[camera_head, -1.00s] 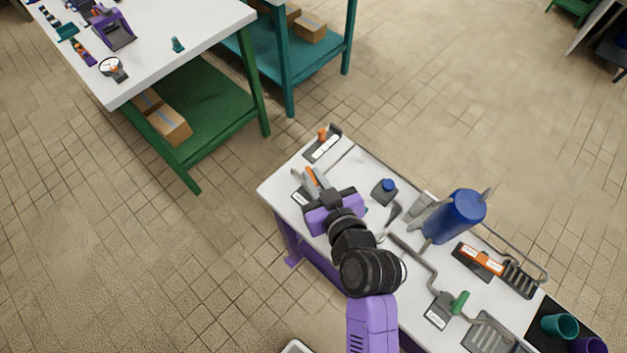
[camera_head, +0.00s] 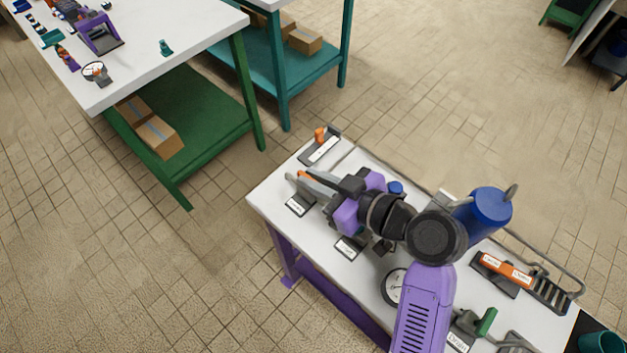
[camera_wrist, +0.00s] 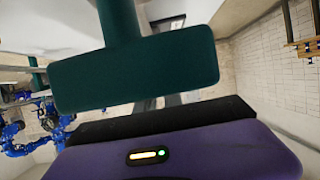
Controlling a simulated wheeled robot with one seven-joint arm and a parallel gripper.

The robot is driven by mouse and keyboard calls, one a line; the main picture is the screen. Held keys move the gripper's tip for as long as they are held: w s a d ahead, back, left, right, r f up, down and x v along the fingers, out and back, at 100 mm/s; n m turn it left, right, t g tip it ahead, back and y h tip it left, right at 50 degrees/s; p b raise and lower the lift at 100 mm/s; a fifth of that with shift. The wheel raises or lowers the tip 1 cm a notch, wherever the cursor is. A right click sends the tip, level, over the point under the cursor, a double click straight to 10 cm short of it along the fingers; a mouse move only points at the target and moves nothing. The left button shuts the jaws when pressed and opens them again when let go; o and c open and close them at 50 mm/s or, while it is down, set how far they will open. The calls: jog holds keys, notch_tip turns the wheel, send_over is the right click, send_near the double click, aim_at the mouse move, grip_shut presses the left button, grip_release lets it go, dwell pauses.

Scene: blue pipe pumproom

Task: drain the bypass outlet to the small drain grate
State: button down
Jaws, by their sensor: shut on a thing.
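My gripper (camera_head: 345,187) is low over the left part of the white bench, its black fingers pointing left. In the wrist view a dark teal T-shaped piece (camera_wrist: 140,70) fills the space ahead of the black finger edge, and the gripper appears shut on it. A grey fitting with an orange part (camera_head: 303,176) stands just left of the fingertips, partly covered. A grey slatted grate (camera_head: 551,293) lies at the bench's right side. I cannot read which fitting is the bypass outlet, nor tell which grate is the small drain.
A blue tank (camera_head: 487,214) stands right of my arm. An orange labelled block (camera_head: 508,270), a green-handled valve (camera_head: 486,321) and a round gauge (camera_head: 396,287) are nearby. A dark holder with an orange knob (camera_head: 320,145) sits at the back left corner.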

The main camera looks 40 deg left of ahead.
dwell(0.3)
jog(key=c, duration=1.5)
grip_release()
jog(key=shift+v, duration=3.9)
